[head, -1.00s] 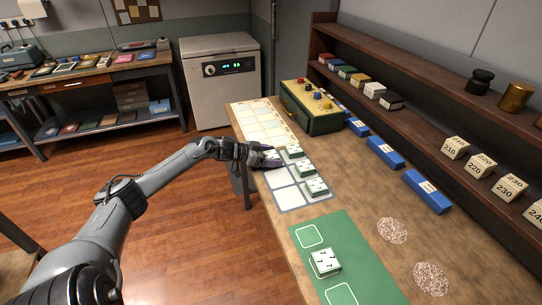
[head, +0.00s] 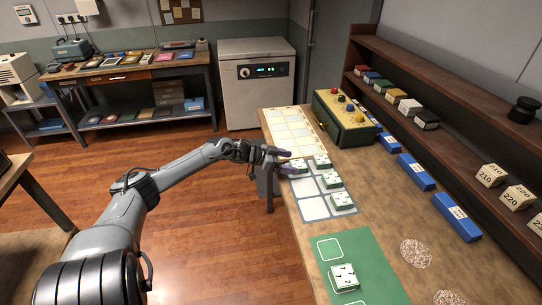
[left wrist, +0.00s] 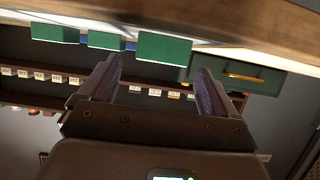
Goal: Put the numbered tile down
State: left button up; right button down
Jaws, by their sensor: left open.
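My left gripper (head: 289,161) is open at the left edge of the white grid board (head: 314,208). Its purple fingers point right, beside a green-and-white numbered tile (head: 300,167) that rests on the board. In the left wrist view, which is turned over, a green tile side (left wrist: 164,47) shows beyond and between the spread fingers (left wrist: 158,75), with a gap to them. More numbered tiles sit on the board: one at the back (head: 321,161), one in the middle (head: 331,180) and one in front (head: 341,201). My right gripper is not in view.
A green mat (head: 375,265) with another numbered tile (head: 344,276) lies nearer. A green box with knobs (head: 343,120) stands behind the board. Blue blocks (head: 416,172) line the right, below a wooden shelf (head: 440,103). Open floor lies left of the table.

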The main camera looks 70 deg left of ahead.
pick_arm(q)
jog(key=p+v, duration=0.3)
jog(key=v, duration=0.4)
dwell(0.6)
